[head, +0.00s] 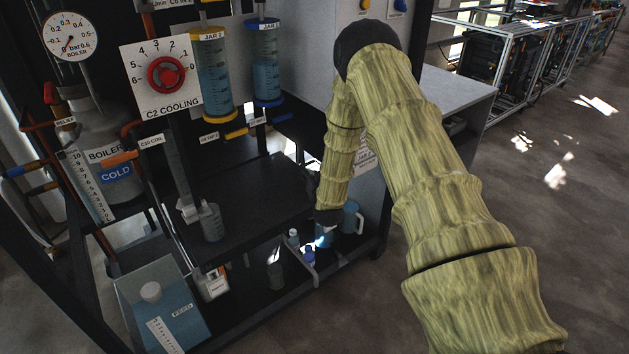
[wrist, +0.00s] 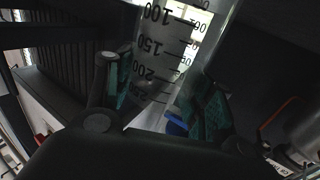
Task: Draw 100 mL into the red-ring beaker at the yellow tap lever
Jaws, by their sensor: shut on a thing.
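My gripper (wrist: 162,98) is shut on a clear graduated beaker (wrist: 172,50), its green pads on either side. Printed marks from 100 to 250 show on it. No red ring is visible on the part I see, and I cannot tell if it holds liquid. In the head view my gripper (head: 327,217) is low by the lower shelf, mostly hidden by my arm.
A small beaker (head: 211,222) stands under the condenser tube. A blue mug (head: 352,217) and small vessels (head: 308,255) are near my gripper on the lower shelf. The boiler (head: 105,150) and its orange pipes crowd the left. The dark middle shelf (head: 245,185) is mostly clear.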

